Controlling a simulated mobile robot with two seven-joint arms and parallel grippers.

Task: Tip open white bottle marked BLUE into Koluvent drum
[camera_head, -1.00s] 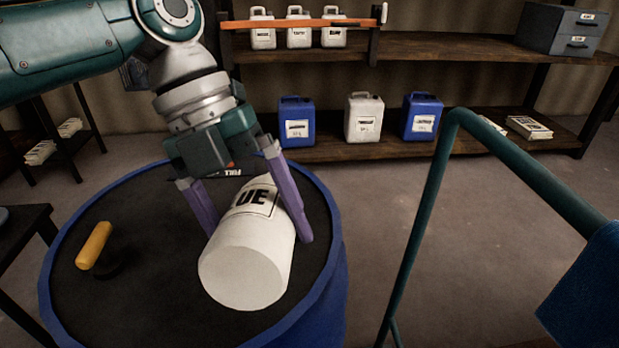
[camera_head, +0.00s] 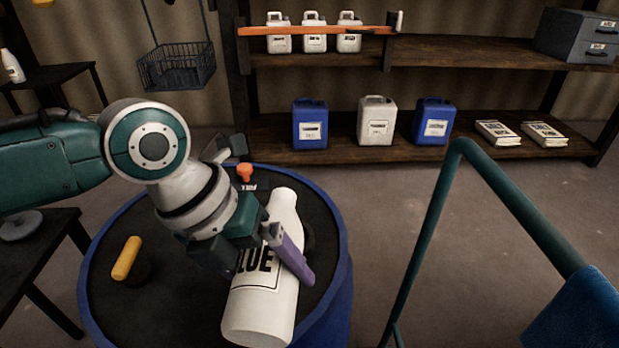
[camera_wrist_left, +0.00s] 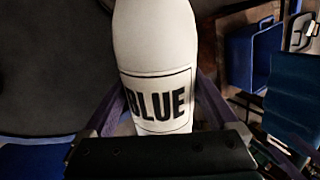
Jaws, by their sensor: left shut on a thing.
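The white bottle marked BLUE (camera_head: 262,308) is held over the drum. It is close to upright, with its narrow neck up and away from me and its base low and near me. Whether its mouth is open is too small to tell. My left gripper (camera_head: 268,274) is shut around its body; the purple right finger shows, the left is mostly hidden. The left wrist view shows the bottle (camera_wrist_left: 155,60) with its label facing the camera. The blue drum (camera_head: 341,245) has a dark top and blue rim; I cannot read the name Koluvent. My right gripper is out of view.
A yellow handle (camera_head: 126,258) and an orange knob (camera_head: 245,173) stand at the drum top. A teal tubular frame (camera_head: 520,215) rises at right. Behind, a wooden shelf (camera_head: 440,52) holds white and blue canisters. A dark side table (camera_head: 48,238) is at left.

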